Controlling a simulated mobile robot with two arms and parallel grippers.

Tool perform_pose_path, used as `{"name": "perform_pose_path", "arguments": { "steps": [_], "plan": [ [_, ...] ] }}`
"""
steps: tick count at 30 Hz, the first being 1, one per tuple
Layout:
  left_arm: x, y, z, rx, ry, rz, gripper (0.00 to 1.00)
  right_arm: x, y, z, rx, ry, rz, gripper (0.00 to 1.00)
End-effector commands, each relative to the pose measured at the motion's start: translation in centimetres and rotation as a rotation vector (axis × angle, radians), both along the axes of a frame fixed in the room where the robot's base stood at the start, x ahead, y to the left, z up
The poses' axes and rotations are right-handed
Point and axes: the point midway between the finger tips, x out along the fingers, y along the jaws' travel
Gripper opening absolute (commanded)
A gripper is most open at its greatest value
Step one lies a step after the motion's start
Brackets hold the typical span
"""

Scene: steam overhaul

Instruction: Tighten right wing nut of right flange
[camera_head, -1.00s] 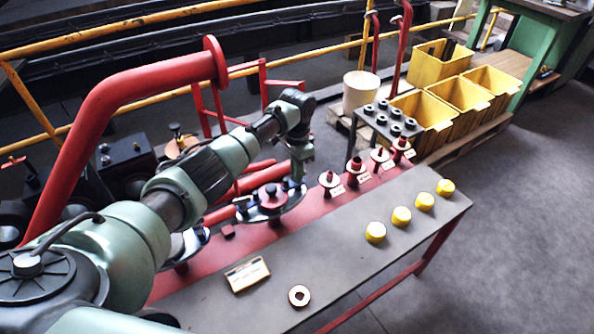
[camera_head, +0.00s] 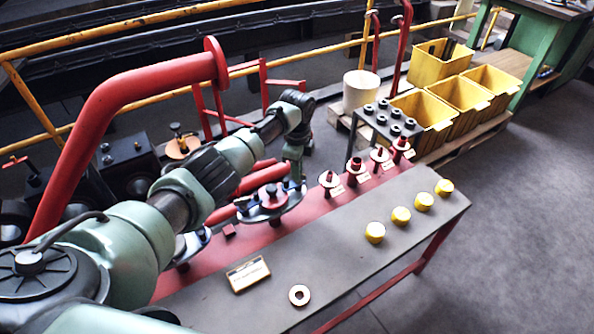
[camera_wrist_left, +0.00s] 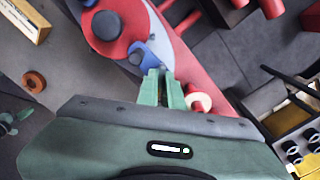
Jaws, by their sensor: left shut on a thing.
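The right flange (camera_head: 268,206) stands on the red strip along the back of the bench, with a red hub in its middle. In the left wrist view, the flange's red hub (camera_wrist_left: 118,22) shows with a blue wing nut (camera_wrist_left: 140,54) near the flange's edge. My left gripper (camera_head: 297,178) reaches down to the right side of the flange. In the left wrist view its green fingers (camera_wrist_left: 162,74) are shut at this wing nut, whose gripped part they hide. Another blue wing nut (camera_wrist_left: 87,2) shows at the opposite side of the hub. My right gripper is not in view.
Several red fittings (camera_head: 356,170) with labels stand right of the flange. Several yellow caps (camera_head: 401,215), a label plate (camera_head: 248,273) and a ring (camera_head: 299,295) lie on the grey bench (camera_head: 340,255). A large red pipe (camera_head: 115,105) rises at the left. Yellow bins (camera_head: 462,95) stand behind.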

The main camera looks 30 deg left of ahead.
Motion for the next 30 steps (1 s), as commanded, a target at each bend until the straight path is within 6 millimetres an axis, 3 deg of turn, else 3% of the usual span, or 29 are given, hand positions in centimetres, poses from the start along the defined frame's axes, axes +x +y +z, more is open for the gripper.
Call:
{"name": "perform_pose_path", "arguments": {
  "steps": [18,30],
  "plan": [
    [0.43,-0.09,0.23,-0.002,-0.006,-0.534,0.0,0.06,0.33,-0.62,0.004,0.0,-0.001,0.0],
    [0.51,-0.12,0.3,-0.001,-0.007,-0.691,0.0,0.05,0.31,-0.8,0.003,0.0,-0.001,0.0]
  ]
}}
